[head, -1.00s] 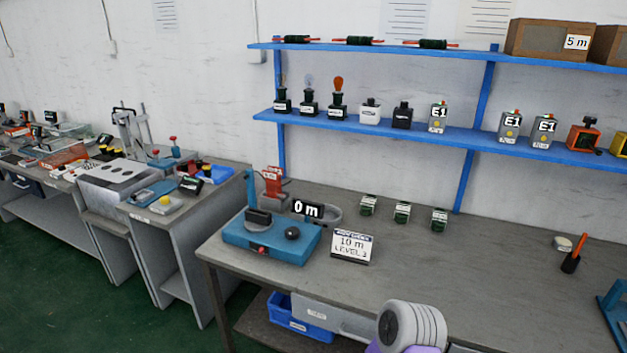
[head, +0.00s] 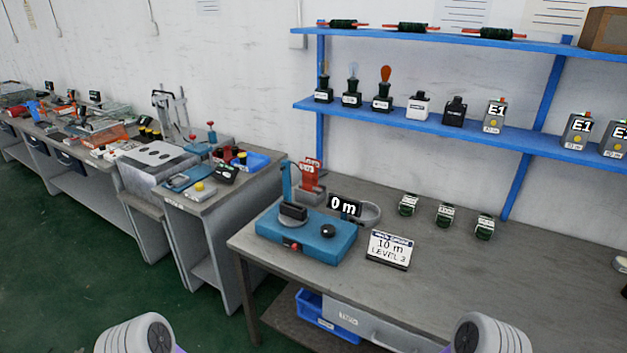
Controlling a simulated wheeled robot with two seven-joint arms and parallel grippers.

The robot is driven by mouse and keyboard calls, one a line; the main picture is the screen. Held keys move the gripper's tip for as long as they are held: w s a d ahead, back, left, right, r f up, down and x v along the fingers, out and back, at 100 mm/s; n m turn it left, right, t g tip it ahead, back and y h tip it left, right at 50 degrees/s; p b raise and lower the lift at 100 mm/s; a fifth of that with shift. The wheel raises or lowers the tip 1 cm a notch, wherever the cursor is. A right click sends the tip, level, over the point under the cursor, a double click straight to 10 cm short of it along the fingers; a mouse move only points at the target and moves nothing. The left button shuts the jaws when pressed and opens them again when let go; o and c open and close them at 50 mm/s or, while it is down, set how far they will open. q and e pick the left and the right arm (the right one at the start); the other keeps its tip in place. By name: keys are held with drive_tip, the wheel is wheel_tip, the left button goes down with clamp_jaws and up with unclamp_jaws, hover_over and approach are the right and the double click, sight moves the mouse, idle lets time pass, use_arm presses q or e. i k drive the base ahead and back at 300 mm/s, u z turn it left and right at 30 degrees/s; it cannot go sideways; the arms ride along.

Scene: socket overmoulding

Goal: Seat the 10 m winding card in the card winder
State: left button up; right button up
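The 10 m winding card (head: 389,249) is a white card marked "10 m LEVEL 3", standing tilted in a dark base on the grey bench. The card winder (head: 308,236) is a blue box just left of the card, with a black block and a black knob on top and a "0 m" display (head: 344,206) behind. The card stands apart from the winder's right side. Neither of my grippers shows; only rounded white links of my two arms show at the bottom edge.
The bench top (head: 530,285) is clear right of the card. Several small green-and-white blocks (head: 445,215) stand behind it. Blue shelves (head: 440,127) above hold bulbs and boxes. A blue bin (head: 327,315) is under the bench. A gap of green floor separates the left benches.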

sight(291, 214)
drive_tip(key=k, duration=0.5)
drive_tip(key=z, duration=2)
drive_tip(key=i, duration=1.3)
drive_tip(key=u, duration=2.5)
